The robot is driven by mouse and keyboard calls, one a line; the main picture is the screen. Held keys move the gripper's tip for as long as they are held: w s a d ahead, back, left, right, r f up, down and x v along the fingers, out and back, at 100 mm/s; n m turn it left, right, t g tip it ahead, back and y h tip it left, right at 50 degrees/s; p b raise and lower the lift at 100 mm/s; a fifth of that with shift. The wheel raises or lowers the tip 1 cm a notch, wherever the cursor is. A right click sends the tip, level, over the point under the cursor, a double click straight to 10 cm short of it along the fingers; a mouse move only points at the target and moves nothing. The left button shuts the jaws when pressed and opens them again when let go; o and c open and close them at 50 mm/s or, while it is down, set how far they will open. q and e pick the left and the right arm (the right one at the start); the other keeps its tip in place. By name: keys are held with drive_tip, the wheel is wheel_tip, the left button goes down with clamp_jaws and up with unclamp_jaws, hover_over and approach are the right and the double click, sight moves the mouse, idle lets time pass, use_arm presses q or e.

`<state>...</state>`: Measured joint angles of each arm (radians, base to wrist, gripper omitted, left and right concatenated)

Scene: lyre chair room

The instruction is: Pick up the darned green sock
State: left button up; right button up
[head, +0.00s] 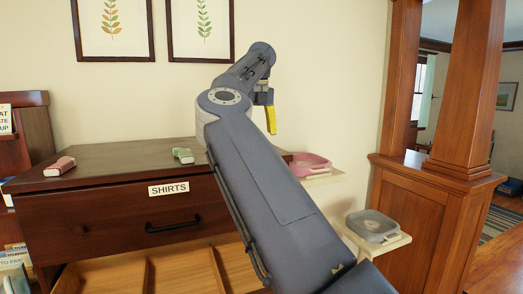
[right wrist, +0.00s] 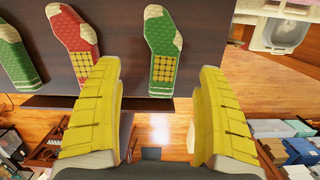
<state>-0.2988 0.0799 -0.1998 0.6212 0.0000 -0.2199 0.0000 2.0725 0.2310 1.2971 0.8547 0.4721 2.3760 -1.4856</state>
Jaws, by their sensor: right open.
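The darned green sock (right wrist: 162,50) lies flat on the dark dresser top in the right wrist view. It has a cream toe and a yellow grid patch. A red sock (right wrist: 74,45) with a similar yellow patch lies left of it, and a partly cut-off green sock (right wrist: 15,55) is further left. My right gripper (right wrist: 159,70) is open and empty, its fingertips either side of the darned sock's lower end in the picture; they look apart from it. In the head view the gripper (head: 268,112) hangs above the dresser's right side. A green sock (head: 183,155) shows beside my arm; its patch cannot be made out.
The dresser (head: 100,215) carries a SHIRTS label and an open divided drawer below. A red sock (head: 60,166) lies on its left side. A pink tray (head: 311,164) and a grey tray (head: 373,226) stand at the right. My arm hides part of the dresser top.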

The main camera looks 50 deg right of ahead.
drive_tip(key=shift+w+d+f, duration=0.1)
drive_tip(key=shift+w+f, duration=0.05)
drive_tip(key=shift+f, duration=0.8)
drive_tip(key=shift+w+d+f, duration=0.1)
drive_tip(key=shift+f, duration=0.85)
drive_tip(key=shift+w+d+f, duration=0.1)
drive_tip(key=shift+w+f, duration=0.05)
drive_tip(key=shift+f, duration=0.8)
drive_tip(key=c, duration=1.1)
